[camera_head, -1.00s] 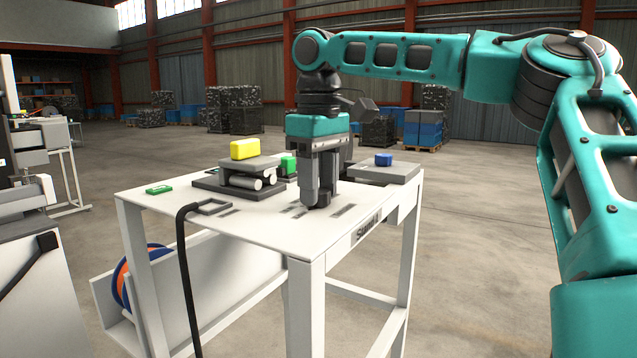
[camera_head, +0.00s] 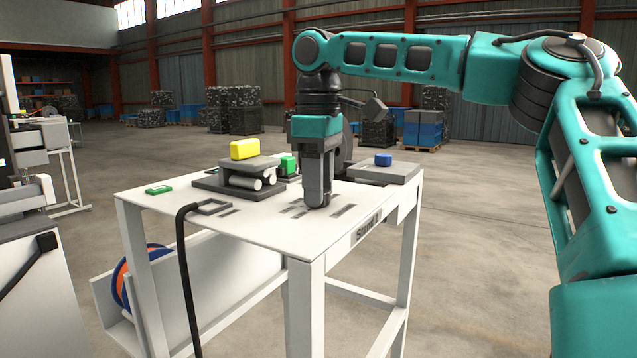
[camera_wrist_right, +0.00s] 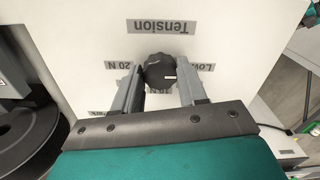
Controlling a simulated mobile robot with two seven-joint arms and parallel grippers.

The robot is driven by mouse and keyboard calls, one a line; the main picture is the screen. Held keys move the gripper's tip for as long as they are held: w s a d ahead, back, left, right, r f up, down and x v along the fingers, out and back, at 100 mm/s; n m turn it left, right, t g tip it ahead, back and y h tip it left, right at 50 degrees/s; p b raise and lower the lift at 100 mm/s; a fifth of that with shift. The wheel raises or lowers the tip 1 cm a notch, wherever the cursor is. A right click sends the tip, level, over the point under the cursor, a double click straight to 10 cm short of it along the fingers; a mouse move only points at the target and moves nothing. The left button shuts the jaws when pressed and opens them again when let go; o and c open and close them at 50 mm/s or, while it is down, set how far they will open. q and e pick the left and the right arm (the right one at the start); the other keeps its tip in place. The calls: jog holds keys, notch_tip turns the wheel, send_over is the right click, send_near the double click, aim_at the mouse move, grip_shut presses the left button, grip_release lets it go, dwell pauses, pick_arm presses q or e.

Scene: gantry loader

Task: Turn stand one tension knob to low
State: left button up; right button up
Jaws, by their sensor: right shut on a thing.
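The tension knob (camera_wrist_right: 160,71) is a round black dial on the white top of the stand (camera_head: 265,232), whose edge sign appears to read "Stand 1". In the right wrist view a pale mark on the knob points right, towards the "Low" label (camera_wrist_right: 201,67). The "Tension" label (camera_wrist_right: 160,26) is above it and a "20 N" label (camera_wrist_right: 118,67) is at its left. My right gripper (camera_head: 318,204) points straight down at the stand top, its fingers on both sides of the knob and shut on it. In the head view the gripper hides the knob. My left gripper is not in view.
A yellow block (camera_head: 245,149) sits on a grey roller fixture behind and left of the gripper. A green block (camera_head: 288,164) and a blue block (camera_head: 383,160) are further back. A black looped bar (camera_head: 184,262) rises at the stand's front left.

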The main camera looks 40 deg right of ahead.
jog(key=o, duration=1.1)
jog(key=shift+c, duration=0.2)
jog(key=shift+r, duration=0.15)
notch_tip(320, 180, up, 13)
jog(key=shift+f, duration=0.2)
